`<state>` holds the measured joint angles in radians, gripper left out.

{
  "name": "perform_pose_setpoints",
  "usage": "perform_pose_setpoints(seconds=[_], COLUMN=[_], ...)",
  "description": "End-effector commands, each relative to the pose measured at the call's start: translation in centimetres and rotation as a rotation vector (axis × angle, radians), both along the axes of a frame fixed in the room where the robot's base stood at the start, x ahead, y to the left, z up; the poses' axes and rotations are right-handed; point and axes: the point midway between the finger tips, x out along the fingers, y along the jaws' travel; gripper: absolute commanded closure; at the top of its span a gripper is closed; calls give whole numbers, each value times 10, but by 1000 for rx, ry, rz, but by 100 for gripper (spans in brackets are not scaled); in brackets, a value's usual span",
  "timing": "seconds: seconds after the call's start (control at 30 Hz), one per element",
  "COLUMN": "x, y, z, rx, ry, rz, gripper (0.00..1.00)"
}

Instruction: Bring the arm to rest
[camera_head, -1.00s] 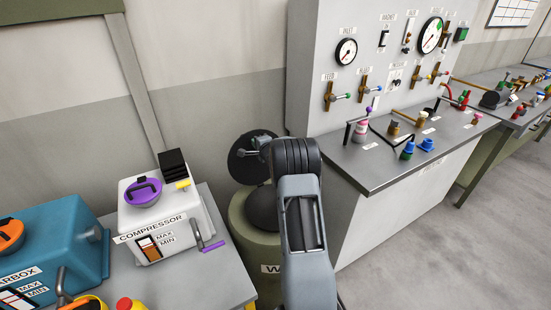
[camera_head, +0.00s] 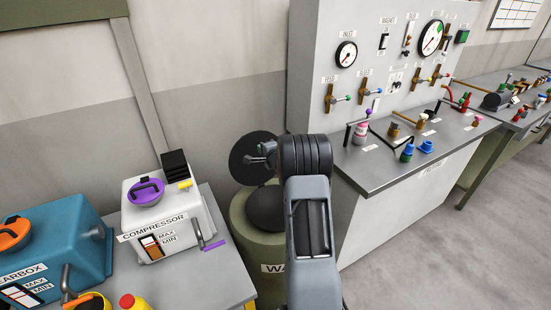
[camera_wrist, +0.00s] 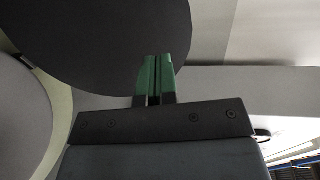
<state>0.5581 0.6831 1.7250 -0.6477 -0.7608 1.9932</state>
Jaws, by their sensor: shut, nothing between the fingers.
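My gripper (camera_wrist: 154,78) shows in the wrist view with its two green fingers shut together and nothing between them. In the head view its end (camera_head: 256,160) is small and partly hidden by my arm, in front of the dark round lid. My arm is raised and bent in the middle of the head view. The dark round lid (camera_head: 247,150) stands open behind the olive waste bin (camera_head: 243,222). In the wrist view the lid (camera_wrist: 90,35) fills the upper left, behind the fingers. I cannot tell how far the fingers are from it.
A white compressor box (camera_head: 163,215) and a teal gearbox (camera_head: 62,250) stand on a grey bench (camera_head: 215,270) at the left. A white gauge panel (camera_head: 380,40) with a grey worktop (camera_head: 375,172) stands at the right. Open floor (camera_head: 440,255) lies at the lower right.

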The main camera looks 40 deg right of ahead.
Motion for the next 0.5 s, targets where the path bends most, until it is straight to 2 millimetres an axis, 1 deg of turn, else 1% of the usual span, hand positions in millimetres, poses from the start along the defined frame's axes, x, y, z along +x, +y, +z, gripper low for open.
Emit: perform_pose_setpoints(seconds=[0.03, 0.2, 0.33, 0.5], x=[-12, -46, -64, -77], y=[0, -3, 0, 3], z=[-2, 4, 8, 10], rx=[0, 1, 0, 0], ry=[1, 1, 1, 2], rz=[-4, -15, -14, -11], gripper=[100, 100, 100, 100])
